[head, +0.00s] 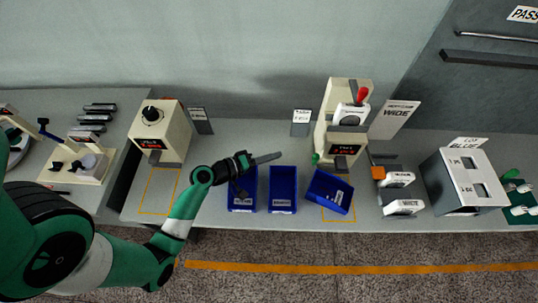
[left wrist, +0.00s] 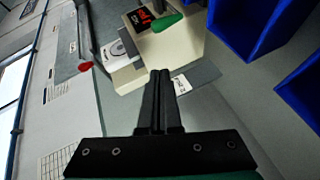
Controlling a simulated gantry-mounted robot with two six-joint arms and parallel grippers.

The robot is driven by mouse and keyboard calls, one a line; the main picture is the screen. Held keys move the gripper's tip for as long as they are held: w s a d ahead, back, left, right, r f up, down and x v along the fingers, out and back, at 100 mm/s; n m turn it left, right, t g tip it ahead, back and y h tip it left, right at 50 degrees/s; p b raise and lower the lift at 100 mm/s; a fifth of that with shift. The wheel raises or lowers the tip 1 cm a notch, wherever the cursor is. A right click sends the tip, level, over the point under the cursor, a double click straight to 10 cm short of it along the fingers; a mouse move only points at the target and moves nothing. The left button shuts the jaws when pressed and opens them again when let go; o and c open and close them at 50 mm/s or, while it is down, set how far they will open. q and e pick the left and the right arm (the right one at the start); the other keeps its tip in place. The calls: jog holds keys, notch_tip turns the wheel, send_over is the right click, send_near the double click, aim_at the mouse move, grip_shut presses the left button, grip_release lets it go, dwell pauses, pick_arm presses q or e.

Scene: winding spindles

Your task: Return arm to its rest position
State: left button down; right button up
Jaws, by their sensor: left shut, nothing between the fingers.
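My left arm reaches in from the left in the head view, and its gripper (head: 280,155) points right above the blue bins. In the left wrist view the two dark fingers (left wrist: 160,74) lie together, shut, with nothing between them. The gripper hides part of the left blue bin (head: 242,203). The middle blue bin (head: 283,190) stands beside it, and a third blue bin (head: 328,191) sits turned at an angle. My right gripper is not in view.
A beige machine with a black knob (head: 152,114) stands left of the gripper. A beige machine with a red-tipped lever (head: 362,94) stands behind the right bin. A white box (head: 463,180) and small white units (head: 404,207) are at right. An orange line (head: 350,269) crosses the floor.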

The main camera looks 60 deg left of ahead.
pick_arm(q)
jog(key=shift+s+r, duration=0.15)
jog(key=shift+s, duration=0.45)
jog(key=shift+d, duration=0.15)
